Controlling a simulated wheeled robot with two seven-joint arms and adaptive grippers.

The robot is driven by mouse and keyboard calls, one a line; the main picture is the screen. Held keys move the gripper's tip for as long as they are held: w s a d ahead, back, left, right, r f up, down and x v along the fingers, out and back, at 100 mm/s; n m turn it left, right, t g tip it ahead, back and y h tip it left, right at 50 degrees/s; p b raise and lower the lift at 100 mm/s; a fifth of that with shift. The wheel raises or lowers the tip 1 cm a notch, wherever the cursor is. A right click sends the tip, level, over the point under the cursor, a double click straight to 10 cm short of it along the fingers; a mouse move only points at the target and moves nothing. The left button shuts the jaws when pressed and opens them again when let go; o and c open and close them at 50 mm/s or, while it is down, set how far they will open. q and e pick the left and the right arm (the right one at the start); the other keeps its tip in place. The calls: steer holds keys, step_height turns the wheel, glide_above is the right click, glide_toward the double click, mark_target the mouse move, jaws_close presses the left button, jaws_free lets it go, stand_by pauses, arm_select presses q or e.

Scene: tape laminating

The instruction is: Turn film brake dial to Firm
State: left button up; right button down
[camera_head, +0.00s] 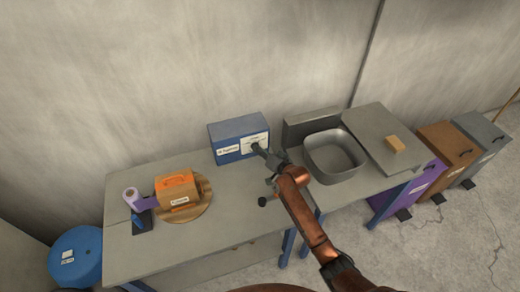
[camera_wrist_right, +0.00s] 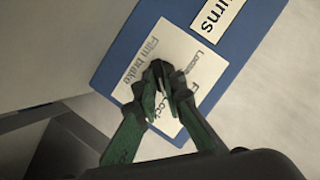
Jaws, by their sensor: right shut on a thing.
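The blue box (camera_head: 238,139) stands at the back of the table, and a white panel (camera_head: 256,143) is on the right of its front. In the right wrist view the panel (camera_wrist_right: 201,65) reads "Film brake", with partly covered words around the dial. My right gripper (camera_wrist_right: 165,92) is shut on the film brake dial, and its fingers hide most of it. I cannot read where the dial points. In the head view my right gripper (camera_head: 262,152) reaches the panel from the front right. My left gripper is not in view.
A grey sink (camera_head: 335,155) is right of my arm. The table (camera_head: 160,250) is clear in front.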

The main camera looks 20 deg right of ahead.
steer(key=n+p, duration=0.1)
steer(key=n+h+p, duration=0.1)
steer(key=p, duration=0.1)
steer(key=n+p, duration=0.1)
steer(key=p, duration=0.1)
steer(key=shift+a+r+h, duration=0.25)
steer(key=shift+r+h, duration=0.1)
steer(key=shift+h, duration=0.05)
steer(key=shift+a+f+n+g+h+p, duration=0.1)
steer(key=shift+n+g+h+p, duration=0.25)
steer(key=shift+n+p, duration=0.2)
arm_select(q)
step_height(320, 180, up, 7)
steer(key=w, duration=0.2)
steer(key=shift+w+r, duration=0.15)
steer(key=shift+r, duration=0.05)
arm_select(e)
steer(key=shift+f+n+h, duration=0.1)
steer(key=shift+n+h, duration=0.35)
steer(key=shift+n, duration=0.3)
steer(key=c, duration=2)
jaws_free()
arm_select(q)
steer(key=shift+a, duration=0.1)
arm_select(e)
steer(key=shift+s, duration=0.15)
steer(key=v, duration=1.1)
steer(key=shift+s+a, duration=0.2)
steer(key=shift+s, duration=0.15)
